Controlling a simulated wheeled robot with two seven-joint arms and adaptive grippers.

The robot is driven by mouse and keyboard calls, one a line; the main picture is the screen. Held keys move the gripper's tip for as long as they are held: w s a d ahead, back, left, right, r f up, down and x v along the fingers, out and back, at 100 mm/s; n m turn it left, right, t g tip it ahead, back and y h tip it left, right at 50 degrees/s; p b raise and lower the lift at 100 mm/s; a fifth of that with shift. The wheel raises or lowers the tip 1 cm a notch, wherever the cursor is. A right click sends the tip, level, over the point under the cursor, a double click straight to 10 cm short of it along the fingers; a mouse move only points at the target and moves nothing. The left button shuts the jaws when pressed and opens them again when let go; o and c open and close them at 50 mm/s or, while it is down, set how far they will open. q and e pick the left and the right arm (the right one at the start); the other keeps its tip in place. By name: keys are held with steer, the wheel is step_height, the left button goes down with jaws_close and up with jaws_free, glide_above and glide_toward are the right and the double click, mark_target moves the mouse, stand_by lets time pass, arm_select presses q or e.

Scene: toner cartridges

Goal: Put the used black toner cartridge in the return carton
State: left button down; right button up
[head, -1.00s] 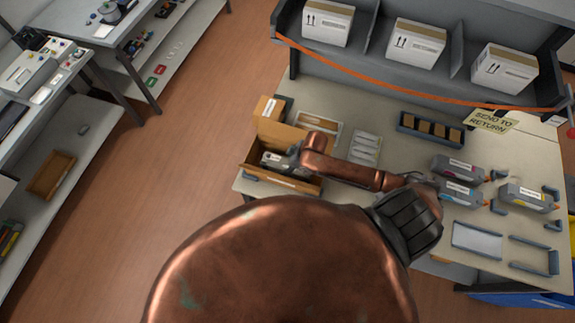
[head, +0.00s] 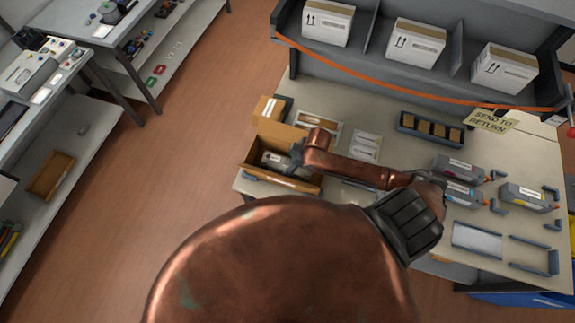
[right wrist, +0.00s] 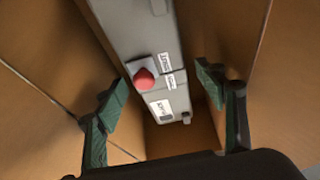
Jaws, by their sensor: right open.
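The black toner cartridge (head: 272,159) lies inside the open brown return carton (head: 284,183) at the table's left end. In the right wrist view the cartridge (right wrist: 165,50) is a grey body with a red knob and white labels, one reading BLACK, between the carton's brown walls (right wrist: 45,115). My right gripper (head: 296,155) is at the cartridge's right end in the head view. In the right wrist view its green-padded fingers (right wrist: 162,95) are spread, with gaps to the cartridge on both sides. My left gripper is not in view.
A dark tray (head: 430,130) holds brown blocks. A shelf with white boxes (head: 415,43) spans the back.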

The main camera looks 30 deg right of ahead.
steer(key=v, duration=0.9)
steer(key=shift+r, duration=0.25)
steer(key=shift+s, duration=0.1)
